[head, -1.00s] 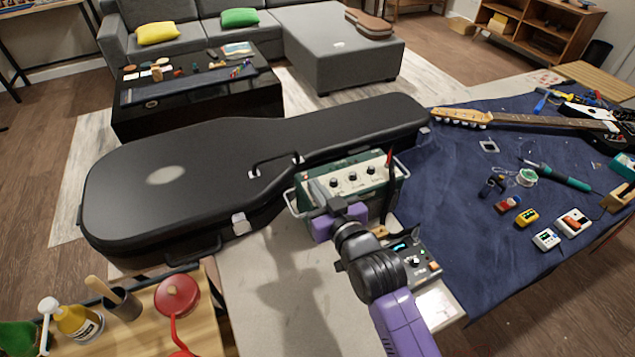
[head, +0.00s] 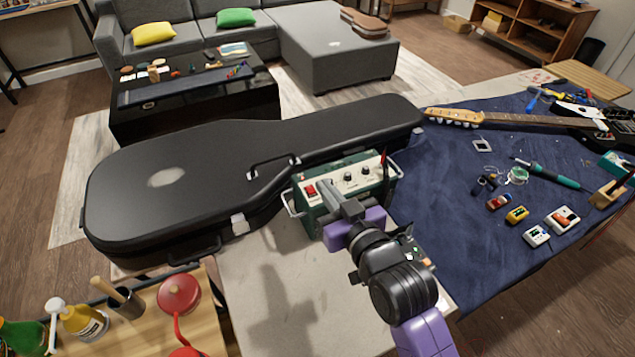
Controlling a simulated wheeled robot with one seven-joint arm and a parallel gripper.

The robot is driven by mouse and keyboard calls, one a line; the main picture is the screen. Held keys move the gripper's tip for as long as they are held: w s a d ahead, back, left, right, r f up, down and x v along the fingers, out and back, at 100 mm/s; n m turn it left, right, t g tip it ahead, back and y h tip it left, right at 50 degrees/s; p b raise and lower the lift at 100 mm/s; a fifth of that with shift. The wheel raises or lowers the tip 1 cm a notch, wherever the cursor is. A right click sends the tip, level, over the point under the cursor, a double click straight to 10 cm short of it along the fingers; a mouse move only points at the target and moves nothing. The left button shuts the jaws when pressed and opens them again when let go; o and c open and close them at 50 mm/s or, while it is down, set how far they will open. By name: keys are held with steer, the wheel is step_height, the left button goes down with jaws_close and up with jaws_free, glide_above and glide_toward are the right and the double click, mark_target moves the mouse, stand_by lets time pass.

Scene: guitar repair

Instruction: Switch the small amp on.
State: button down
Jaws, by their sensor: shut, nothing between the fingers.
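The small amp (head: 385,182) is a dark green box with a pale control panel, standing on the bench against the guitar case. Its panel has a red switch (head: 310,190) at the left end and several dark knobs to the right. I cannot tell which way the switch is set. My gripper (head: 326,186) is shut and empty, its grey fingers just right of the red switch, in front of the panel. I cannot tell whether they touch the panel. My purple gripper body and wrist hide part of the amp's front.
A black guitar case (head: 215,165) lies behind and left of the amp. A blue mat (head: 440,195) to the right holds a guitar (head: 510,119), a soldering iron (head: 550,174) and small pedals. Bare bench (head: 265,270) lies front left, near a red pan-like item (head: 178,293).

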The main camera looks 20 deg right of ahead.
steer(key=shift+s+r, duration=0.2)
steer(key=shift+s, duration=0.3)
steer(key=shift+s+r, duration=0.2)
steer(key=shift+s, duration=0.3)
steer(key=s+r+t, duration=0.2)
steer(key=s+r, duration=0.2)
steer(key=s+f+g, duration=0.1)
steer(key=s+f, duration=0.2)
steer(key=s, duration=1.2)
steer(key=s+f+g, duration=0.2)
steer(key=s+f, duration=0.2)
steer(key=s, duration=1)
steer(key=shift+s+a, duration=0.25)
steer(key=shift+s, duration=0.15)
